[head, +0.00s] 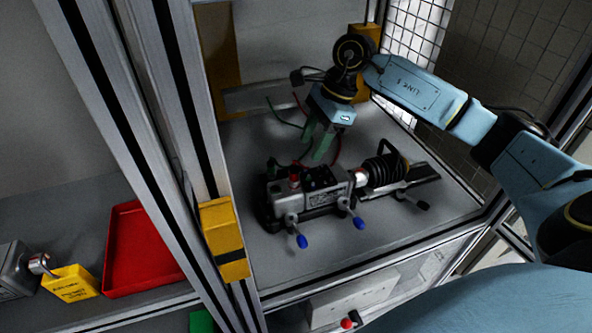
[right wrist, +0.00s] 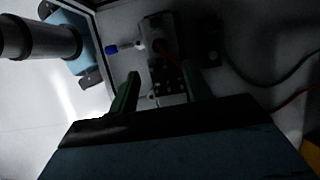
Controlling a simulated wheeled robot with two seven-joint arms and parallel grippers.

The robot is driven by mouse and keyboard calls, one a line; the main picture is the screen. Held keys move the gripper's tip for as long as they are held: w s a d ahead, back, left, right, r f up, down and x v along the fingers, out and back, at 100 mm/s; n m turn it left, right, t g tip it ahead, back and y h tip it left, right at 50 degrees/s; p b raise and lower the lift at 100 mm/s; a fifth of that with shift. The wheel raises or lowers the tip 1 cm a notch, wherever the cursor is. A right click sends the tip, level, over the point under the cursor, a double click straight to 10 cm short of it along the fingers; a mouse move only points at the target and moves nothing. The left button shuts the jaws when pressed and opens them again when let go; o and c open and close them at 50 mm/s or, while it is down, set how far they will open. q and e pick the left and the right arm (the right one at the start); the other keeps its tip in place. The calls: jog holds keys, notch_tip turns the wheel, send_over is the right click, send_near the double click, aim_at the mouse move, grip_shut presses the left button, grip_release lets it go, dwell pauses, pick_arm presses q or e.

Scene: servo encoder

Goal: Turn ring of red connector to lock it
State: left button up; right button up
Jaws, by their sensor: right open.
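The servo unit (head: 318,197), a dark and metal assembly, lies on the grey bench inside the frame. A small red piece (head: 294,180) sits on its top left, and I cannot tell for sure if it is the red connector. Its ring is too small to make out. My right gripper (head: 315,148) has green fingers pointing down, open, above and behind the unit's middle. In the right wrist view the open fingers (right wrist: 160,72) stand either side of part of the unit (right wrist: 161,42), with a thin red line on it. My left gripper is out of view.
Blue-tipped levers (head: 302,241) stick out at the unit's front, and a black coiled part (head: 383,170) stands at its right. Red and green cables rise behind. A frame post (head: 183,140) stands left. A red tray (head: 143,250) and yellow padlock tag (head: 70,283) lie beyond it.

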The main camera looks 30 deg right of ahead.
aim_at(298, 177)
jog(key=b+x, duration=0.1)
jog(key=x, duration=0.8)
jog(key=shift+w+a+b, duration=0.1)
jog(key=shift+b, duration=0.3)
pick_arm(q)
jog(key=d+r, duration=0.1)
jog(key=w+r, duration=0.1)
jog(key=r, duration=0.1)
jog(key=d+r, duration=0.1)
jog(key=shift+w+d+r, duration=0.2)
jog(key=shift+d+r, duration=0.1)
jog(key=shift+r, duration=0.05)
pick_arm(e)
jog(key=c, duration=1)
